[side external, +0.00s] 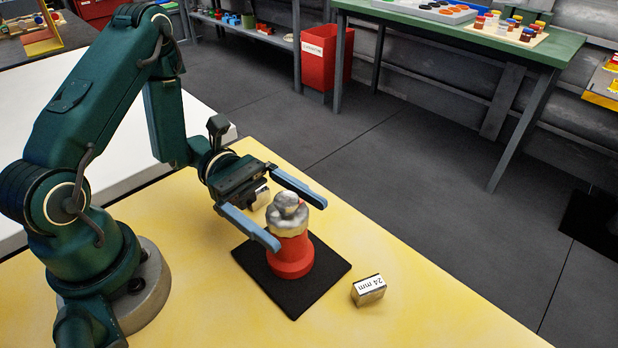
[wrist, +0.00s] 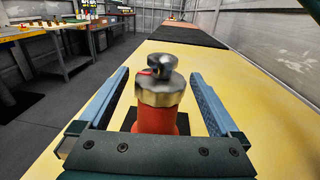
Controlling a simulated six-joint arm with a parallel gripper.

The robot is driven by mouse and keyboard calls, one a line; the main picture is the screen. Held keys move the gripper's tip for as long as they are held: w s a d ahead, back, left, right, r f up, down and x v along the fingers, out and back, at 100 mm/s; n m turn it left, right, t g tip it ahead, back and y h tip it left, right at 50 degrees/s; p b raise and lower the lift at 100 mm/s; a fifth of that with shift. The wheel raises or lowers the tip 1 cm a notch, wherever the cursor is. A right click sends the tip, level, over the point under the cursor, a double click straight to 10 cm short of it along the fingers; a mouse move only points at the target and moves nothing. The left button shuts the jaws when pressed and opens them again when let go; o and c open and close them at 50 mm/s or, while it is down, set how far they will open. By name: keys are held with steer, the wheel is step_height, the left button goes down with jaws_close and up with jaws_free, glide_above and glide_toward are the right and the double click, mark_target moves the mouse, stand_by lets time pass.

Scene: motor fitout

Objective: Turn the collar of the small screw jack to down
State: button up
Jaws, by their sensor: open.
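The small screw jack has a red body (side external: 291,258) and stands upright on a black square mat (side external: 315,283) on the yellow table. Its silvery scalloped collar (side external: 287,215) sits on top of the body, with a rounded grey head above it. In the wrist view the collar (wrist: 160,90) is centred, and a small red mark shows beside the dark head. My gripper (side external: 294,222) is open, with one blue finger on each side of the collar. In the wrist view both fingers stand apart from the collar with visible gaps. The lower body is partly hidden by my gripper's mount there.
A metal block labelled "24 mm" (side external: 368,290) lies on the yellow table (side external: 420,300) right of the mat. Another small metal block (side external: 261,196) is partly hidden behind my gripper. A green bench (side external: 560,55) and a red bin (side external: 326,57) stand beyond the table.

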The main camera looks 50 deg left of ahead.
steer(key=shift+d, duration=0.3)
steer(key=c, duration=1.4)
steer(key=shift+o, duration=0.2)
steer(key=shift+n+t, duration=0.7)
steer(key=shift+t, duration=0.4)
steer(key=shift+w, duration=0.1)
steer(key=o, duration=1.4)
steer(key=shift+c, duration=0.2)
steer(key=shift+a, duration=0.15)
steer(key=shift+v, duration=2.45)
